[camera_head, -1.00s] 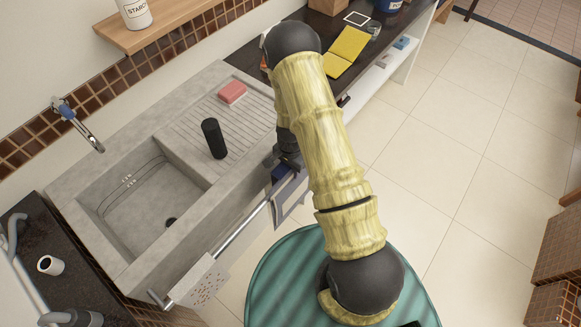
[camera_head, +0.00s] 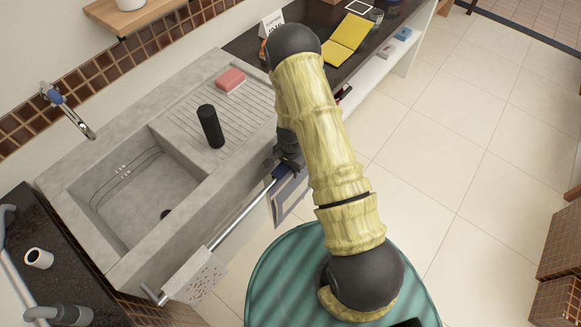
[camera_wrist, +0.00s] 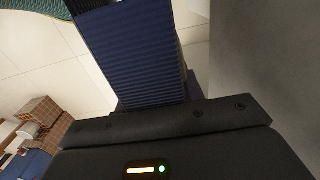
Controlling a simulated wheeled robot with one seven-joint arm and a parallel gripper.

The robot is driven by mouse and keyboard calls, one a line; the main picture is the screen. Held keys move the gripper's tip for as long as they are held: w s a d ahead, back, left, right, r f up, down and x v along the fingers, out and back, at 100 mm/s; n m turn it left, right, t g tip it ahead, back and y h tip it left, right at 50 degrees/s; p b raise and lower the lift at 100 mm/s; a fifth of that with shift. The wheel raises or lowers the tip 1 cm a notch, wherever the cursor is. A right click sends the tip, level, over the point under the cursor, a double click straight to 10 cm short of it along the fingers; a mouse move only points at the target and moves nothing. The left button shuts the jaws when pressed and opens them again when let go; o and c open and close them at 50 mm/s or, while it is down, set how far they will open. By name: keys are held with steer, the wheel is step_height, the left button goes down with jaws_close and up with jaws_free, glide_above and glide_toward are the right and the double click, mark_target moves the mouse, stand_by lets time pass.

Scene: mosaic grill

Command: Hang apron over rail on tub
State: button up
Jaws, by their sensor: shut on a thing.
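The tub (camera_head: 95,240) is a grey concrete sink at the left in the head view. A metal rail (camera_head: 240,212) runs along its front side. My gripper (camera_head: 284,167), partly hidden by my arm, is shut on a navy cloth, seemingly the apron (camera_head: 291,194), which hangs with a pale panel near the right part of the rail. In the wrist view the ribbed navy apron (camera_wrist: 135,55) extends from the jaws, beside a grey surface. Whether the cloth touches or crosses the rail cannot be told.
A speckled pale cloth (camera_head: 197,277) hangs at the rail's left end. A black cylinder (camera_head: 210,126) and a pink sponge (camera_head: 230,79) stand on the drainboard. A yellow folder (camera_head: 348,40) lies on the dark counter. Tiled floor (camera_head: 440,150) to the right is clear.

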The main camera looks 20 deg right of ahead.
steer(key=shift+f, duration=0.15)
steer(key=o, duration=1.2)
step_height(320, 180, up, 17)
steer(key=shift+r+b, duration=0.2)
steer(key=shift+b, duration=0.45)
steer(key=s+r+n+t, duration=0.1)
steer(key=s+r+n, duration=0.2)
steer(key=s+r, duration=0.1)
steer(key=s+r+n, duration=0.4)
steer(key=s+r, duration=0.1)
steer(key=s+r+n+t, duration=0.1)
steer(key=s+r+n, duration=0.2)
steer(key=s+r, duration=0.2)
steer(key=shift+s+d+n+t, duration=0.1)
steer(key=shift+n+t, duration=0.2)
steer(key=shift+n, duration=0.1)
